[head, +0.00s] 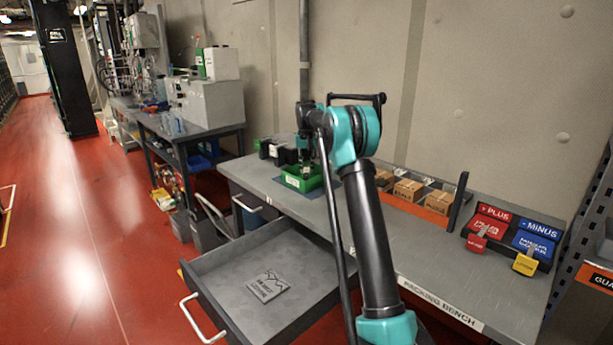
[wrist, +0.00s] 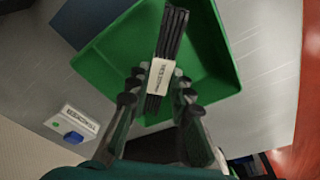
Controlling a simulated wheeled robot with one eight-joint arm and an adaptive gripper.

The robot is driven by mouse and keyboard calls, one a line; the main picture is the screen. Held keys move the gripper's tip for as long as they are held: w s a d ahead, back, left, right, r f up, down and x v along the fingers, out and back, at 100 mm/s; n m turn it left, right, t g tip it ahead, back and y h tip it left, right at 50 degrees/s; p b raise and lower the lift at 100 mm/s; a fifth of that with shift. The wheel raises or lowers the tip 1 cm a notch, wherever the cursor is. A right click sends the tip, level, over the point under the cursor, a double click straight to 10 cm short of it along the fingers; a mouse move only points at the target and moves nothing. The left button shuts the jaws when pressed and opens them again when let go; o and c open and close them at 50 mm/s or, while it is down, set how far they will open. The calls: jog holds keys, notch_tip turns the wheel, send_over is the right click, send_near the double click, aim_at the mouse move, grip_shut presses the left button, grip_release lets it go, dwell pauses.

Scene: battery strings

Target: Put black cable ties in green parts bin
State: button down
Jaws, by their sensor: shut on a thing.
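In the wrist view, my gripper (wrist: 155,88) is shut on a bundle of black cable ties (wrist: 173,35) with a pale label band around it. The bundle is over the green parts bin (wrist: 112,58), and the bin's floor around it looks empty. I cannot tell whether the bundle touches the bin. In the head view, the green parts bin (head: 290,181) sits on the grey bench at the back left, with my gripper (head: 306,170) pointing down at it. The cable ties are too small to make out clearly there.
A drawer (head: 215,277) stands open at the bench front with a grey labelled packet (head: 268,285) in it. Brown boxes (head: 408,190) stand in a rack behind my arm. Red and blue plus and minus blocks (head: 535,243) are at the right. Dark containers (head: 272,148) stand behind the bin.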

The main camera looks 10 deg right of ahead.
aim_at(306, 170)
jog(key=shift+f, duration=1.85)
jog(key=shift+f, duration=0.1)
jog(key=c, duration=1.4)
grip_release()
jog(key=shift+o, duration=0.2)
jog(key=r, duration=0.4)
jog(key=s+r, duration=0.1)
jog(key=r, duration=0.7)
jog(key=shift+s+a, duration=0.15)
jog(key=shift+s, duration=0.25)
